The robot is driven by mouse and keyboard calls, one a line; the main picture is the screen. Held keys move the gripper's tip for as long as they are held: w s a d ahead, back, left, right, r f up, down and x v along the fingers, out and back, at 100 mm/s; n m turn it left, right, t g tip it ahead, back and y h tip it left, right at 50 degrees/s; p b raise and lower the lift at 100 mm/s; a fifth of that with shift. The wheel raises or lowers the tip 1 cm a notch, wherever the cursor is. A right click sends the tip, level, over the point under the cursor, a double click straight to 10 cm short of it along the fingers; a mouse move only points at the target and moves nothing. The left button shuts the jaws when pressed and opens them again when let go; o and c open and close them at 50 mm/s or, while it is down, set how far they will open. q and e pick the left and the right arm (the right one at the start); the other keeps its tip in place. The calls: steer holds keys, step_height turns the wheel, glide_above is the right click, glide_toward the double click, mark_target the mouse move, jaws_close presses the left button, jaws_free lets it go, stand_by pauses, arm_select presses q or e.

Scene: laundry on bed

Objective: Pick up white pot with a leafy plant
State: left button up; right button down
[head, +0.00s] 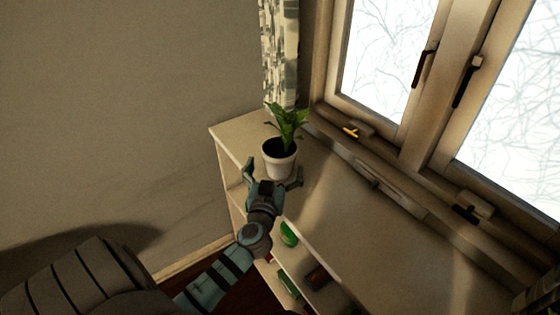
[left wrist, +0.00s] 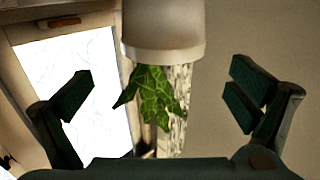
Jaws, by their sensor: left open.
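The white pot (head: 280,164) holds dark soil and a green leafy plant (head: 288,122). It stands upright on the far left end of a beige shelf top. My left gripper (head: 273,172) is open, on the near side of the pot, with one finger to each side. In the left wrist view, which looks upside down, the pot (left wrist: 163,35) is at the top and the leaves (left wrist: 158,95) hang below it. The open fingers there stand apart on both sides, and I see no contact. My right gripper is not in view.
A window (head: 375,55) with handles and a sill runs along the right side. A patterned curtain (head: 280,50) hangs behind the plant. The shelf top (head: 380,240) is clear right of the pot. Green items (head: 289,234) lie on shelves below.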

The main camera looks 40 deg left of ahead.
mark_target(282, 137)
arm_select(q)
steer(key=x, duration=0.9)
steer(key=shift+s+a+f, duration=0.1)
steer(key=shift+a+f, duration=0.1)
steer(key=shift+a, duration=0.05)
steer(key=shift+r, duration=0.1)
steer(key=c, duration=1.8)
